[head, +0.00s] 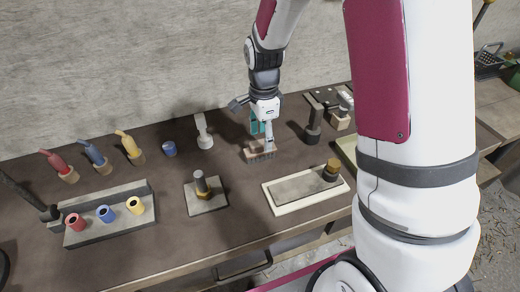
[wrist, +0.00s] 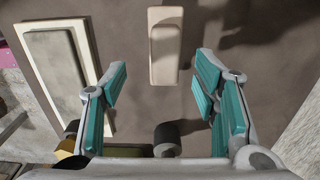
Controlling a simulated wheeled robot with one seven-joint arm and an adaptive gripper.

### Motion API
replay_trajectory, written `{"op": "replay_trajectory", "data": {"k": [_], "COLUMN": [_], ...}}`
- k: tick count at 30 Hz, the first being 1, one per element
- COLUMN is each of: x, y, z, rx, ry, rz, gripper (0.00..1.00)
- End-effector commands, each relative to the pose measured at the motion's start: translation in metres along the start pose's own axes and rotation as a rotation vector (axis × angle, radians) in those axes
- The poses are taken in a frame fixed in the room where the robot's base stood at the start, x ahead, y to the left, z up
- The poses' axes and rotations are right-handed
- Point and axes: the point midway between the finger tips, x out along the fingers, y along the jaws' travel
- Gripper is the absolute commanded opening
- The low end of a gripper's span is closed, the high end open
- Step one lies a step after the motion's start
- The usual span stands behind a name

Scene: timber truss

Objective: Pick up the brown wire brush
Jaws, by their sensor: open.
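The brown wire brush (head: 258,153) lies on the dark workbench near its middle in the head view. What appears to be the same brush shows in the wrist view as a pale tan block (wrist: 165,75) with a raised narrower part, at the top centre. My gripper (head: 263,127) is over the bench at the brush, partly overlapping it in the head view. Its teal-padded fingers (wrist: 165,85) are spread wide with nothing between them. The brush lies beyond the fingertips, roughly in line with the gap. I cannot tell the exact height between them.
A cream tray with a grey block (head: 268,197) and a brown-topped knob (head: 332,168) stands front right. A dark upright peg (head: 313,130) stands right of the brush. A plate with a post (head: 205,200) and a white-handled item (head: 203,130) are to the left. The wall is behind.

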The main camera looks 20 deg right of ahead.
Motion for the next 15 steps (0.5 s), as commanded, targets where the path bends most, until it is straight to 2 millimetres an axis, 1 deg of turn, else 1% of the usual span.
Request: {"op": "replay_trajectory", "data": {"k": [7,12,15], "x": [0.016,0.038,0.050], "y": [-0.001,-0.005,-0.005], "z": [0.002,0.007,0.006], "rx": [-0.003,-0.002,-0.003], "ry": [0.000,-0.001,0.000], "rz": [0.003,0.003,0.002], "gripper": [0.55,0.55,0.55]}}
